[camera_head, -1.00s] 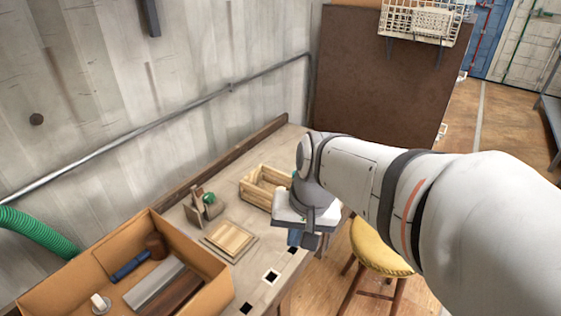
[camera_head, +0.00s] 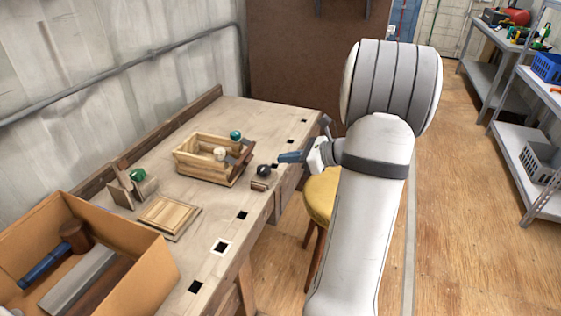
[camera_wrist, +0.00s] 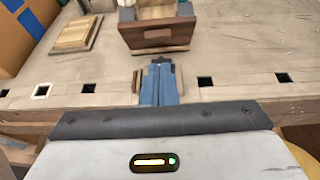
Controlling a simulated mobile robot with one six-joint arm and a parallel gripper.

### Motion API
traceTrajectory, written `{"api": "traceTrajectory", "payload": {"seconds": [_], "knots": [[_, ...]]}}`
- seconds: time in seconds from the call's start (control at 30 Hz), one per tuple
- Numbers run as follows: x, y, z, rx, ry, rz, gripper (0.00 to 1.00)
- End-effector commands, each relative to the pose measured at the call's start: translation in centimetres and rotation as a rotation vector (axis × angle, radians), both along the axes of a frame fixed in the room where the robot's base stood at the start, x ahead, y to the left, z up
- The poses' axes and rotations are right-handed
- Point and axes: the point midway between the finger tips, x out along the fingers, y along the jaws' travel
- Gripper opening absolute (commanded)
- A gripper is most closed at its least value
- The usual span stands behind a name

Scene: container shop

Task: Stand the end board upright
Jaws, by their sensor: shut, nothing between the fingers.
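In the head view the brown board (camera_head: 241,154) shows at the box's right end. My gripper (camera_head: 283,158) is at the bench's front edge, with its blue fingers together and empty. In the wrist view the fingertips (camera_wrist: 161,64) point toward the board, short of it. They partly hide a small wooden block with a black knob (camera_head: 263,170).
A flat slatted panel (camera_head: 170,214) lies left of the box, beside a wooden tool with a green knob (camera_head: 137,175). A cardboard box (camera_head: 135,268) holds a mallet. A yellow stool (camera_head: 320,197) stands before the bench (camera_head: 268,116). Shelves (camera_head: 525,180) are at right.

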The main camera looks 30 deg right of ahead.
Motion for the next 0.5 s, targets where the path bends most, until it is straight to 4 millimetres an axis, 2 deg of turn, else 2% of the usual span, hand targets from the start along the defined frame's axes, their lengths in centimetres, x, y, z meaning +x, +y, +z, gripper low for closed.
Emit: {"api": "traceTrajectory", "payload": {"seconds": [0.3, 0.5], "knots": [[4.1, 3.6, -2.2, -0.001, 0.002, 0.006, 0.00], [5.5, 4.7, -2.8, -0.003, 0.000, 0.004, 0.00]]}}
